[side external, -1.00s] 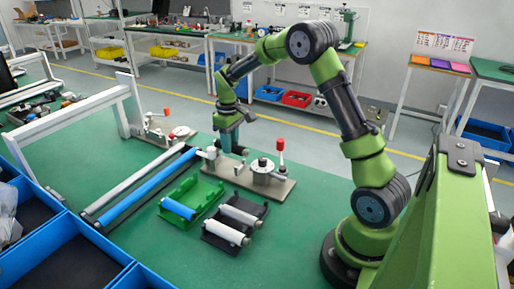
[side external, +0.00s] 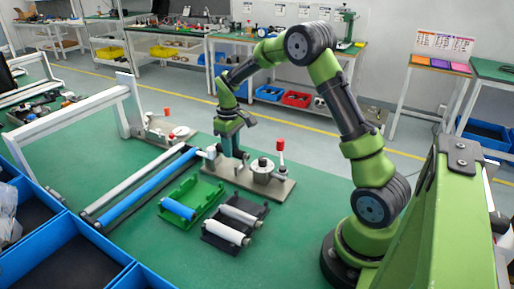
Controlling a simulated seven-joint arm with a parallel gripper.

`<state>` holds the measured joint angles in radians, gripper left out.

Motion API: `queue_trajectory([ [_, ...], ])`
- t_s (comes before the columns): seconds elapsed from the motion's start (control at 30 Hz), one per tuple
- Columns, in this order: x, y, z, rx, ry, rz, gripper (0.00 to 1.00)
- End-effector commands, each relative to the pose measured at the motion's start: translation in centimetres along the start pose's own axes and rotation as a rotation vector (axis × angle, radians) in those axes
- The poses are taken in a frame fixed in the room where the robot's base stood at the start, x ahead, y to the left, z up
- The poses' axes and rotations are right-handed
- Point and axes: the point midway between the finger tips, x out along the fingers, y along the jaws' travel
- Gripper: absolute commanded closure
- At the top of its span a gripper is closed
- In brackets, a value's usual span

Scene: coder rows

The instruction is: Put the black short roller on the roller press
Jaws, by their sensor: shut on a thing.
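The roller press (side external: 268,186) is a grey base plate with round metal fittings and a red-knobbed lever, in the middle of the table. My gripper (side external: 232,152) points down at the left rear part of its plate. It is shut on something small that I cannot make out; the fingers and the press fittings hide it. A black tray (side external: 258,212) in front of the press holds a grey roller (side external: 239,215) at the back and a white roller (side external: 226,233) in front. I cannot pick out a separate black short roller.
A green tray (side external: 203,194) with one blue roller (side external: 179,209) lies left of the black tray. Long white and blue bars (side external: 148,190) run left of it. A second plate (side external: 160,129) with a red knob stands behind. Blue bins (side external: 75,262) fill the front left.

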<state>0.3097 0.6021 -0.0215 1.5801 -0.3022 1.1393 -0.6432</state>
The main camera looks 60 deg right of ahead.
Motion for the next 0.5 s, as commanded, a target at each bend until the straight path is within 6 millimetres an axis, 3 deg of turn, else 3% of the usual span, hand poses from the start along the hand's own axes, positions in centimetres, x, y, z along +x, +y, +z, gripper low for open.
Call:
queue_trajectory([
  [0.5,1.3,0.0,0.0,0.000,0.000,0.000,1.00],
])
